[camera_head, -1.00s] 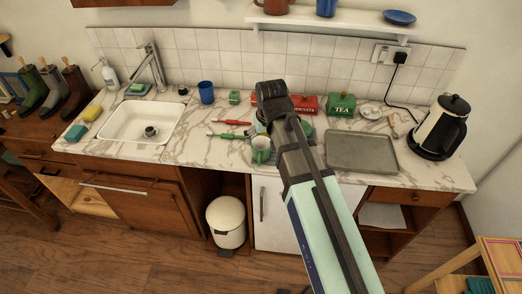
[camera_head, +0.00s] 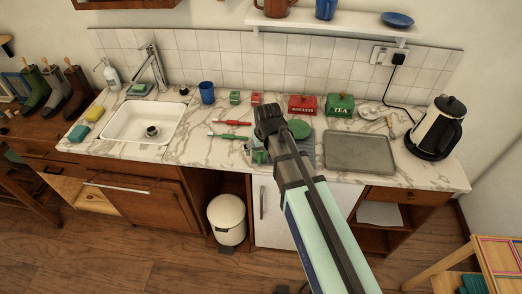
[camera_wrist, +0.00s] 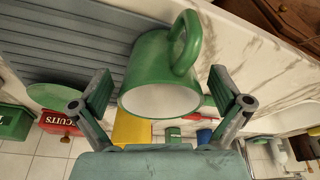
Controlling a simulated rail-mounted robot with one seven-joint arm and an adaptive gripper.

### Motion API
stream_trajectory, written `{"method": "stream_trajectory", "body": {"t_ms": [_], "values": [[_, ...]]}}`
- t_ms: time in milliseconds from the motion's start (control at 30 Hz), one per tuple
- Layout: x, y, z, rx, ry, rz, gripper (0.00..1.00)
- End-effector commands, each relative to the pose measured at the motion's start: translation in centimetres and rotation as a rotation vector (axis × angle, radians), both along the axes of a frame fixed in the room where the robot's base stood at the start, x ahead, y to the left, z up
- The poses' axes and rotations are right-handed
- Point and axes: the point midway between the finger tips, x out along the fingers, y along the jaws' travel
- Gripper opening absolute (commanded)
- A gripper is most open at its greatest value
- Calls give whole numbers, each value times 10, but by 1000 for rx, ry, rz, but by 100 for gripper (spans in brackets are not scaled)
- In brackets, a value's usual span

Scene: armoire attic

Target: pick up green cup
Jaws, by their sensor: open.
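The green cup (camera_wrist: 150,70) fills the middle of the wrist view, its pale open rim facing the camera and its handle toward the top right. In the head view it is mostly hidden by my arm; a green part (camera_head: 260,157) shows just below the arm's end. My gripper (camera_wrist: 160,88) is open, with one finger on each side of the cup in the wrist view. I see a gap beside each finger and cannot tell whether either touches the cup. Nothing is held.
A grey ribbed mat (camera_wrist: 70,55) and green plate (camera_head: 299,129) are close by. The red biscuit tin (camera_head: 302,105), green tea tin (camera_head: 340,106), red-handled utensil (camera_head: 232,123) and blue cup (camera_head: 207,93) stand around. A grey tray (camera_head: 360,152) lies right; the sink (camera_head: 145,122) is left.

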Motion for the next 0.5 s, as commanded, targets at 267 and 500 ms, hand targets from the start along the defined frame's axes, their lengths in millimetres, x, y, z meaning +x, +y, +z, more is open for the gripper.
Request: {"method": "stream_trajectory", "body": {"t_ms": [267, 500], "values": [[2, 1, -9, 0, -1, 0, 100], [2, 1, -9, 0, 0, 0, 65]]}}
